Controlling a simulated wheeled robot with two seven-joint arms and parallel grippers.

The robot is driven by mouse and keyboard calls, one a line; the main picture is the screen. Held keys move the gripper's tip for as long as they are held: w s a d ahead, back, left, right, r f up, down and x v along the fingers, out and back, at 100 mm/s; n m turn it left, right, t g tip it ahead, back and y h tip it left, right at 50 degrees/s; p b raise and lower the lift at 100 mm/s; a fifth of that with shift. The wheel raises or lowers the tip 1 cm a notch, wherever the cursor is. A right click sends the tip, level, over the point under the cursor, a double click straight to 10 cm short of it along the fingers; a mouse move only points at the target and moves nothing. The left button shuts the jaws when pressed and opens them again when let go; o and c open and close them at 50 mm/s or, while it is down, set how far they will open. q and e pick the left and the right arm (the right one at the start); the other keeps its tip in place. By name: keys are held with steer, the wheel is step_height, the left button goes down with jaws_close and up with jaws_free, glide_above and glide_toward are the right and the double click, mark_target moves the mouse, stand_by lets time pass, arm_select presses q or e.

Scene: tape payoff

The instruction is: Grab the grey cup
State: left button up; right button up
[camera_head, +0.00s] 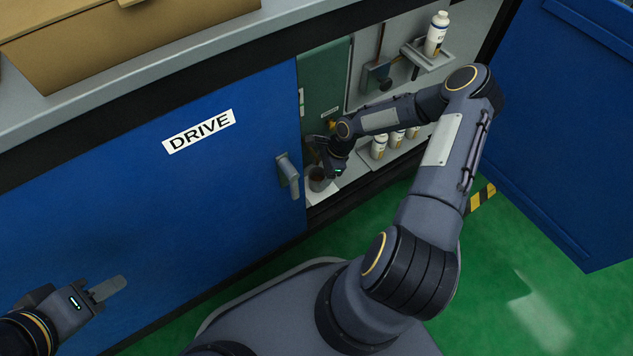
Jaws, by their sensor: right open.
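The grey cup (318,182) stands inside the open cabinet bay, low down beside the edge of the blue DRIVE door. Its dark inside shows from above. My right arm reaches into the bay from the right. My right gripper (327,168) is open just above and beside the cup and hides part of it. I cannot tell whether its fingers touch the cup. My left gripper (110,288) is at the lower left, in front of the blue door and far from the cup. Its fingers overlap, so their opening does not show.
The blue DRIVE door (190,200) with a grey handle (288,172) closes the left side. Several white bottles (379,147) stand deeper in the bay; another bottle (436,34) is on a small shelf (428,57). An open blue door (575,120) bounds the right.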

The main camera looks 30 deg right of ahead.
mark_target(317, 179)
steer(key=b+x, duration=0.1)
steer(key=x, duration=0.2)
steer(key=shift+s+d+f+b, duration=0.15)
steer(key=shift+f+b, duration=0.1)
steer(key=shift+b, duration=0.1)
steer(key=shift+a+f, duration=0.25)
steer(key=shift+f, duration=0.2)
steer(key=shift+c, duration=0.4)
steer(key=shift+r, duration=0.1)
steer(key=c, duration=1.1)
